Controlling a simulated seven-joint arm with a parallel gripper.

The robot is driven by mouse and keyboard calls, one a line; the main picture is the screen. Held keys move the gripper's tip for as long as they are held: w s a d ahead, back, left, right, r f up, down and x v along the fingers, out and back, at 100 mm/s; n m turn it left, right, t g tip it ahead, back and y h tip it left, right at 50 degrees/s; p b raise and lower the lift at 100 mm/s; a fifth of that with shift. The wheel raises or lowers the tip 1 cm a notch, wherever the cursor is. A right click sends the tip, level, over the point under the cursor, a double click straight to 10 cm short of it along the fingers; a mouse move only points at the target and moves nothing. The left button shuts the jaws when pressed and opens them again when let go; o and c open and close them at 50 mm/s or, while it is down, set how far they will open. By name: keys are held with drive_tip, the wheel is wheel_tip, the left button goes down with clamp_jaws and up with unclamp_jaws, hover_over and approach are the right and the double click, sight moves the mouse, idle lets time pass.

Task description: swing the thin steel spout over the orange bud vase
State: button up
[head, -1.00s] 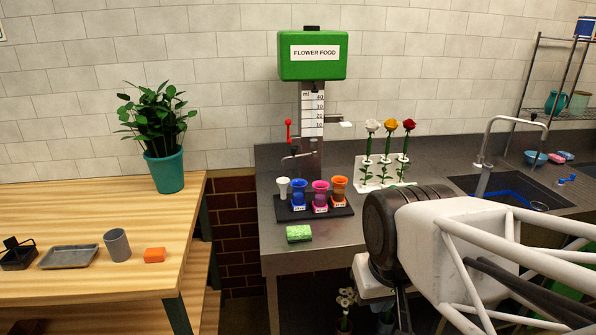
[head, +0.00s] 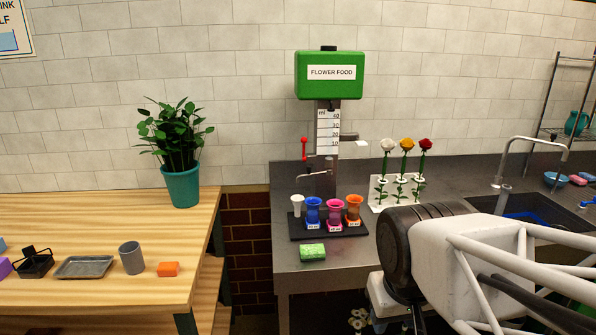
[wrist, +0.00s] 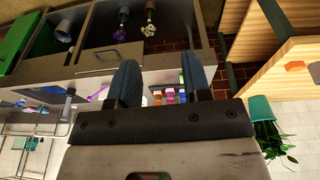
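The thin steel spout (head: 312,175) sticks out to the left from the post of the green flower food dispenser (head: 328,75). Its tip is above the left part of the vase row, away from the orange side. The orange bud vase (head: 354,206) stands upright at the right end of the row, beside the pink vase (head: 335,211). My gripper shows in the wrist view (wrist: 160,82) with its two dark fingers apart and nothing seen between them. In the head view my arm is at the lower right, in front of the counter, apart from spout and vases.
Blue (head: 313,211) and white (head: 297,204) vases share the black tray (head: 325,232). A red-knobbed lever (head: 304,149) is above the spout. A green sponge (head: 312,253) lies in front. A flower rack (head: 380,192) stands to the right. The wooden table (head: 90,215) is left, across a gap.

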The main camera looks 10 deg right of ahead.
drive_tip(key=w+d+r+n+h, duration=0.2)
drive_tip(key=w+n+h, duration=0.4)
drive_tip(key=w, duration=1.1)
drive_tip(key=w+d+r+n+h, duration=0.2)
drive_tip(key=w+n+h, duration=0.35)
drive_tip(key=w, duration=1.15)
drive_tip(key=n+t, duration=1)
drive_tip(key=n, duration=0.5)
approach(309, 167)
drive_tip(key=w+d, duration=0.1)
drive_tip(key=w, duration=0.2)
drive_tip(key=shift+s+d+f+h, duration=0.2)
drive_tip(key=shift+f+h, duration=0.2)
drive_tip(key=shift+h, duration=0.05)
drive_tip(key=shift+d, duration=0.1)
drive_tip(key=shift+x, duration=3.8)
